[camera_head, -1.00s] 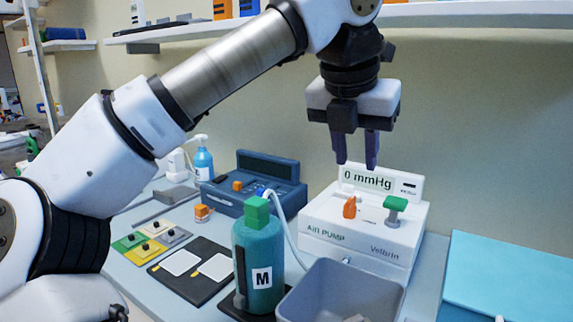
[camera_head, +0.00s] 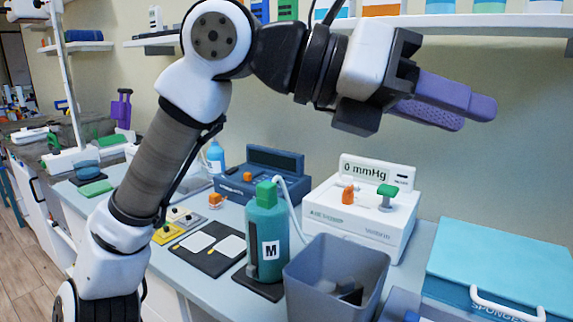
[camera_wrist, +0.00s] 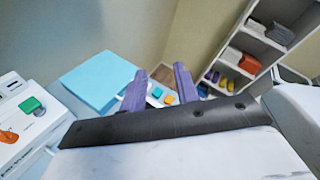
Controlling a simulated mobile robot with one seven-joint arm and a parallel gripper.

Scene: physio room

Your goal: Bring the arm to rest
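My gripper (camera_head: 455,103) is raised above the counter in the head view, with its purple fingers pointing right and slightly down. In the wrist view the two fingers (camera_wrist: 158,92) stand apart with a gap between them, and nothing is held there. The arm rises from the lower left, bends at the top and reaches right, clear of the counter. Below the gripper stands the white air pump (camera_head: 360,215), its display reading 0 mmHg, with an orange lever and a green knob.
A teal bottle marked M (camera_head: 267,245), a grey bin (camera_head: 335,285) and a blue sponge box (camera_head: 500,265) stand on the counter. A dark blue device (camera_head: 262,175) is behind. A wall shelf (camera_head: 440,25) runs close above the gripper. The wrist view shows a shelving unit (camera_wrist: 245,50).

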